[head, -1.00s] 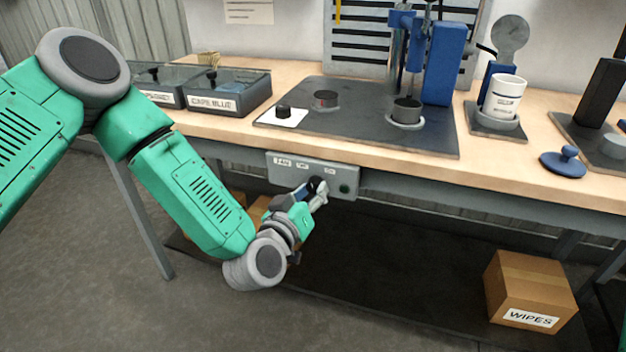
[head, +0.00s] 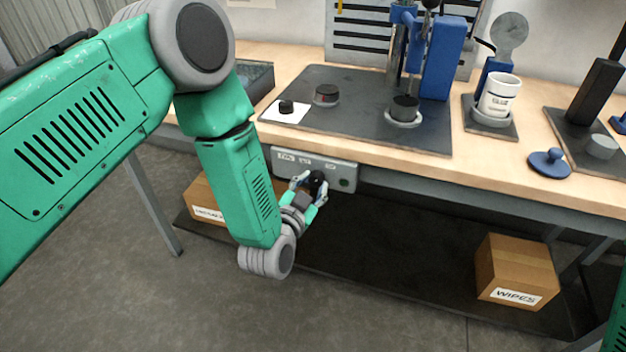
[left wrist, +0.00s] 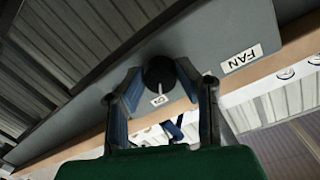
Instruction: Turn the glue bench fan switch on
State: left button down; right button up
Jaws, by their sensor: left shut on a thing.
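The fan switch box (head: 283,166) is a grey panel fixed under the bench's front edge. In the left wrist view the box (left wrist: 95,75) bears a FAN label (left wrist: 242,58), and the knob (left wrist: 160,70) has a white pointer line. My left gripper (head: 311,183) is shut on the knob, one finger on each side, as the left wrist view shows its fingers (left wrist: 160,88). My right gripper is out of view.
On the bench above are a dark mat (head: 350,124), a blue press (head: 443,60), a white mug (head: 500,96) and a blue lidded knob-shaped piece (head: 549,162). A WIPES carton (head: 520,267) and another carton (head: 203,195) sit on the lower shelf (head: 400,255).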

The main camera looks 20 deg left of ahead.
pick_arm(q)
jog(key=shift+w+r+m, duration=0.15)
jog(key=shift+r+m, duration=0.1)
jog(key=shift+m, duration=0.05)
dwell(0.4)
jog(key=c, duration=1.2)
grip_release()
jog(key=shift+d+f, duration=0.1)
jog(key=shift+s, duration=0.2)
jog(key=shift+s, duration=0.3)
jog(key=s+r, duration=0.1)
jog(key=s, duration=1)
jog(key=shift+a, duration=0.4)
